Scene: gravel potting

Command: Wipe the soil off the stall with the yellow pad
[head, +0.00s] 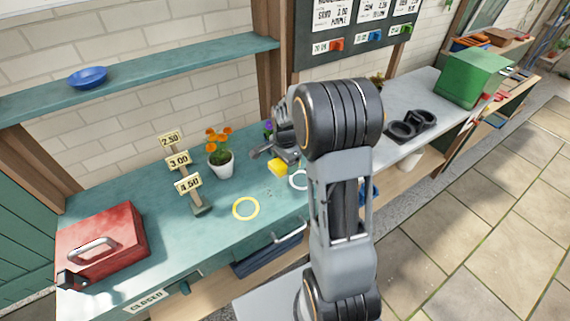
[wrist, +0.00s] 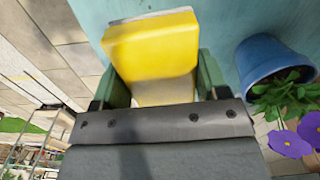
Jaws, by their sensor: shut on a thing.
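The yellow pad (head: 278,168) is between the fingers of my gripper (head: 270,156), low over the teal stall top (head: 225,232). In the wrist view the pad (wrist: 152,45) fills the space between the green fingers of my gripper (wrist: 160,82), with a pale layer along its far edge. The gripper is shut on it. The pad is at or just above the surface; I cannot tell whether it touches. Faint specks show on the stall near the pad, but I cannot make out clear soil. My arm hides part of the stall to the right.
A white pot of orange flowers (head: 221,162) and price signs (head: 180,162) stand left of the gripper. A blue pot (wrist: 272,62) with purple flowers is close beside it. A yellow ring (head: 246,208) and a white ring (head: 297,180) lie in front. A red toolbox (head: 102,242) is far left.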

